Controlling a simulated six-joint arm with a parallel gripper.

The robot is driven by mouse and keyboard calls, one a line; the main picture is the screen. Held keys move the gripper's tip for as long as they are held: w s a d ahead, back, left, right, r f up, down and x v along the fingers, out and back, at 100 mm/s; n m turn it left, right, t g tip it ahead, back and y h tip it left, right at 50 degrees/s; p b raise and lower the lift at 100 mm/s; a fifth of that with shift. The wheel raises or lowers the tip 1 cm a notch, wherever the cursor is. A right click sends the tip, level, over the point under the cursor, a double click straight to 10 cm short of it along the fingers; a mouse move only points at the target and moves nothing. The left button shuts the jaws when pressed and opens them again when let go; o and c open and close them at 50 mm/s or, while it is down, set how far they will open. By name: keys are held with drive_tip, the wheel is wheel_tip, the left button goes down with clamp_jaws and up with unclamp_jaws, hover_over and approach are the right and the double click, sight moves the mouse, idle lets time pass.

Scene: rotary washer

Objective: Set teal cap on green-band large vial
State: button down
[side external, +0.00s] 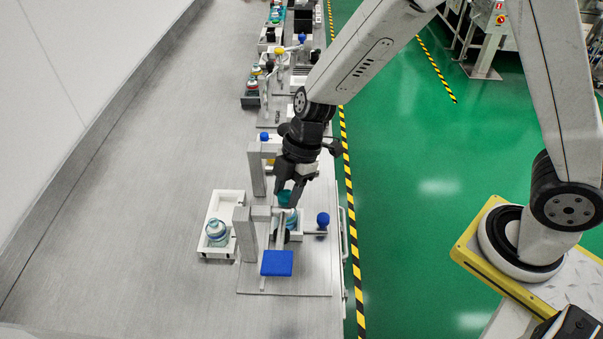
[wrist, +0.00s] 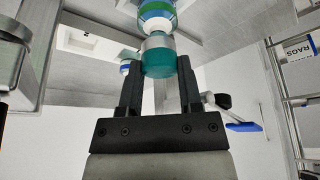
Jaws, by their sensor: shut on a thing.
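My gripper (side external: 289,192) is shut on the teal cap (wrist: 160,60), which sits between the two fingertips in the wrist view. In the side external view the teal cap (side external: 285,197) shows low between the fingers. The large vial with a green band (wrist: 155,10) lines up with the cap in the wrist view, its pale neck beside it. In the side view this vial (side external: 291,218) stands under the gripper in a fixture, partly hidden. I cannot tell whether the cap touches the neck.
A white tray (side external: 209,250) left of the fixture holds another bottle (side external: 216,231) with a bluish body. A grey post (side external: 244,234), a blue pad (side external: 277,263) and a blue knob (side external: 323,220) stand close around the vial. More fixtures line the bench farther back; its left side is clear.

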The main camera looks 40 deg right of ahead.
drive_tip(key=shift+r, duration=0.4)
idle(0.8)
drive_tip(key=shift+f, duration=0.7)
idle(1.3)
drive_tip(key=shift+c, duration=1)
unclamp_jaws()
drive_tip(key=v, duration=0.7)
drive_tip(key=shift+d+r, duration=0.2)
drive_tip(key=shift+r, duration=0.15)
drive_tip(key=shift+d, duration=0.1)
